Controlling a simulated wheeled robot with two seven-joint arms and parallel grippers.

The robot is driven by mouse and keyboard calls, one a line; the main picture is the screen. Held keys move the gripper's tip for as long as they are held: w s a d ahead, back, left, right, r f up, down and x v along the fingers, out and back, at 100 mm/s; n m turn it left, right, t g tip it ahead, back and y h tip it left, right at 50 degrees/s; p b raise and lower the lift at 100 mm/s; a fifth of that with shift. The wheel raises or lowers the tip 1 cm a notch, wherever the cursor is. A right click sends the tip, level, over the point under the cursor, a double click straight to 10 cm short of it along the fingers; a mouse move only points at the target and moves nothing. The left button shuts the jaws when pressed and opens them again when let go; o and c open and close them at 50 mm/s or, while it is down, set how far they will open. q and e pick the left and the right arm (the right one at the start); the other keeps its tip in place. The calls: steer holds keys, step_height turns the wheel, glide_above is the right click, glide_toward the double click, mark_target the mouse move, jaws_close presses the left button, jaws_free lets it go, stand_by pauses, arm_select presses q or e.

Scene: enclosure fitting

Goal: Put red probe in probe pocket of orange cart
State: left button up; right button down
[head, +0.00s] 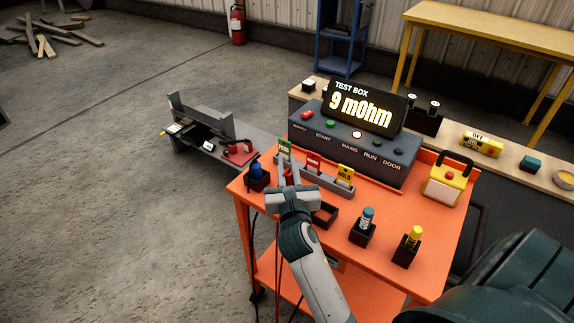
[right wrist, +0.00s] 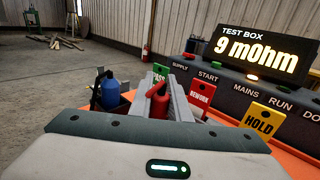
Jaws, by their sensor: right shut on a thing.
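My right gripper (head: 288,172) reaches over the left part of the orange cart (head: 240,208) and is shut on the red probe (head: 289,179). In the right wrist view the red probe (right wrist: 159,103) stands roughly upright between the grey fingers (right wrist: 158,92). Its lower end is hidden by the gripper, so I cannot tell whether it sits in a pocket. The blue probe (head: 256,169) stands in a black pocket (head: 258,184) just left of the gripper; it also shows in the right wrist view (right wrist: 110,95). My left gripper is not in view.
A tag rack (head: 325,184) with green, red and yellow tags is close behind the gripper. The test box (head: 355,143) reads 9 mOhm. An open dark box (head: 325,214), a teal-topped plug (head: 367,218) and a yellow plug (head: 413,237) are to the right.

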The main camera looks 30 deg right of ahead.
mark_target(289, 178)
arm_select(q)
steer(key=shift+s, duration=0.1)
arm_select(e)
steer(key=shift+f, duration=0.1)
steer(key=c, duration=1.7)
jaws_free()
steer(key=shift+o, duration=0.2)
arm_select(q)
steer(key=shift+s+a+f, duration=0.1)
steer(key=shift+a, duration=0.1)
